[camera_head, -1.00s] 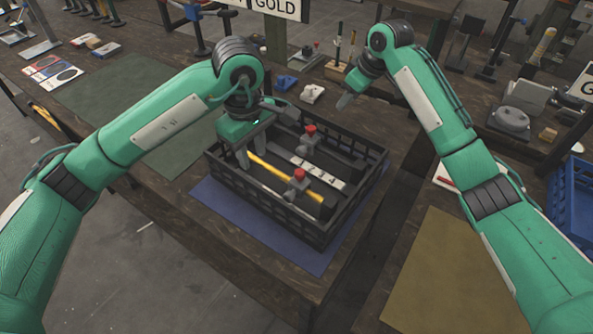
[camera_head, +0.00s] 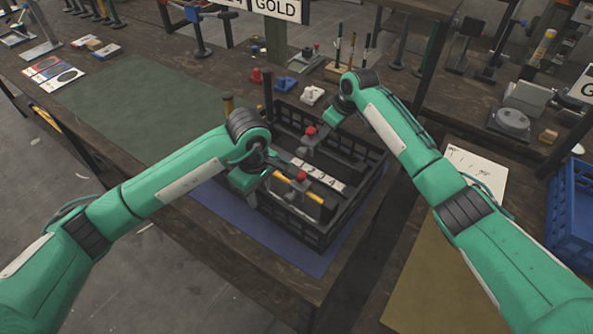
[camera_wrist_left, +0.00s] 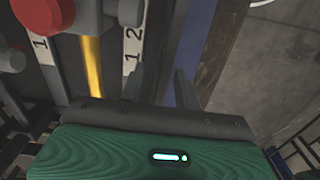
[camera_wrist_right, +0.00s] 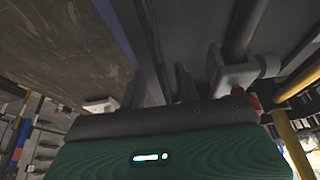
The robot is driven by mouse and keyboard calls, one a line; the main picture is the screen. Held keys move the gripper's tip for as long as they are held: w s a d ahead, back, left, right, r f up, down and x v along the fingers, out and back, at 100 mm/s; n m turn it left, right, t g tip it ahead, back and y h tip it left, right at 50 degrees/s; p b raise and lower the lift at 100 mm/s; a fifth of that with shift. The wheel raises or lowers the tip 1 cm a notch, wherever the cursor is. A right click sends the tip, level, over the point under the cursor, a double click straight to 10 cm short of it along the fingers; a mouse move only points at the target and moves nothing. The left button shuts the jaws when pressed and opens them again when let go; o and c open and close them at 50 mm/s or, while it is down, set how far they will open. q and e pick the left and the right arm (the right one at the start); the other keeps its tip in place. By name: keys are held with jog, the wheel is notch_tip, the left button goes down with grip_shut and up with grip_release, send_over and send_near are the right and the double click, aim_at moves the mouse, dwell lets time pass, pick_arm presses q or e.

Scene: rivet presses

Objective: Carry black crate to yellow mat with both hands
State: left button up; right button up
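The black crate (camera_head: 345,218) stands on a blue mat (camera_head: 312,262) on the dark wooden table. It holds red-knobbed tools, yellow bars and a numbered white strip. My left gripper (camera_head: 262,188) is at the crate's near left wall; in the left wrist view its fingers (camera_wrist_left: 160,88) are apart, with the wall between or close beside them. My right gripper (camera_head: 322,122) is at the far wall; in the right wrist view its fingers (camera_wrist_right: 160,88) are apart around what looks like the wall. Contact cannot be told. The yellow mat (camera_head: 440,275) lies bare on the table at right.
A gap shows between the two tables. A white sheet (camera_head: 472,168) lies behind the yellow mat, and a blue bin (camera_head: 572,215) stands at far right. A green mat (camera_head: 125,95) lies left of the crate. Small parts and a pen block (camera_head: 345,70) sit behind it.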

pick_arm(q)
jog(key=shift+f, duration=0.25)
pick_arm(e)
jog(key=shift+f, duration=0.2)
pick_arm(q)
grip_shut()
pick_arm(e)
grip_shut()
pick_arm(q)
jog(key=shift+r, duration=0.15)
pick_arm(e)
jog(key=shift+w+r, duration=0.15)
jog(key=shift+r, duration=0.05)
pick_arm(q)
jog(key=shift+w+r, duration=0.1)
jog(key=shift+r, duration=0.05)
pick_arm(e)
jog(key=shift+r, duration=0.1)
